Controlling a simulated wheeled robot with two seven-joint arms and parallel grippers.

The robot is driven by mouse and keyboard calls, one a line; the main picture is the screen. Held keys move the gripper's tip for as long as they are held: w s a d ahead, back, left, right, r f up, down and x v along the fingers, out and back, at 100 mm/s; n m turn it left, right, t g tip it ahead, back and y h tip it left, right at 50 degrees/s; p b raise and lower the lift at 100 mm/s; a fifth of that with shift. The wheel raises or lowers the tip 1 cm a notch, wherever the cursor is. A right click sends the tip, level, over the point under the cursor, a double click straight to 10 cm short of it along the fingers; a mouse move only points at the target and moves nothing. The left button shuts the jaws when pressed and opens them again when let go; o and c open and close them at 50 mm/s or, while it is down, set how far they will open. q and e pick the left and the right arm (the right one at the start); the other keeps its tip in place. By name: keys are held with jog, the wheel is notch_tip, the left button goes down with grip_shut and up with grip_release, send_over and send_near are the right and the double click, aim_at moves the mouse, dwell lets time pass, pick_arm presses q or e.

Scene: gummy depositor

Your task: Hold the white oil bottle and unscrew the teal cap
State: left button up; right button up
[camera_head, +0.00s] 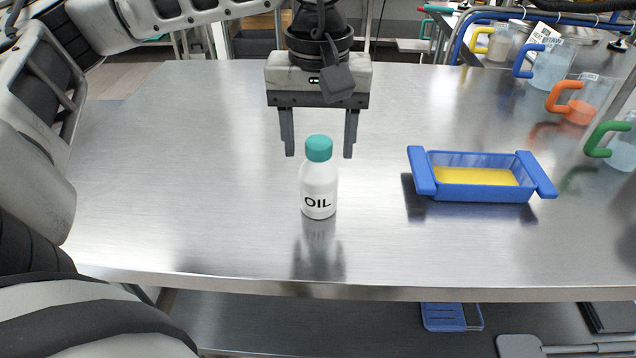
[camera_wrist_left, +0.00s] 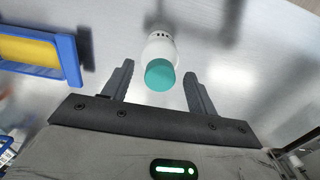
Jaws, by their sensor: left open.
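The white oil bottle (camera_head: 319,189) stands upright on the steel table, with the word OIL facing the head camera. Its teal cap (camera_head: 318,148) is on top. My left gripper (camera_head: 319,155) is open, pointing down behind the bottle in the head view, with a finger to each side of the cap and touching neither. In the left wrist view the cap (camera_wrist_left: 160,75) shows between and slightly beyond the open fingertips (camera_wrist_left: 160,68), with the bottle body (camera_wrist_left: 160,46) behind it. My right gripper is in neither view.
A blue tray (camera_head: 483,193) with yellow contents sits to the right of the bottle. Several pitchers with coloured handles, one orange (camera_head: 579,100), line the right edge. The steel table (camera_head: 180,170) is clear to the left. A lower shelf holds a blue item (camera_head: 443,316).

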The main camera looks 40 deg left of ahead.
aim_at(318, 142)
pick_arm(q)
jog(key=shift+r+p, duration=1.75)
jog(key=shift+r, duration=1.25)
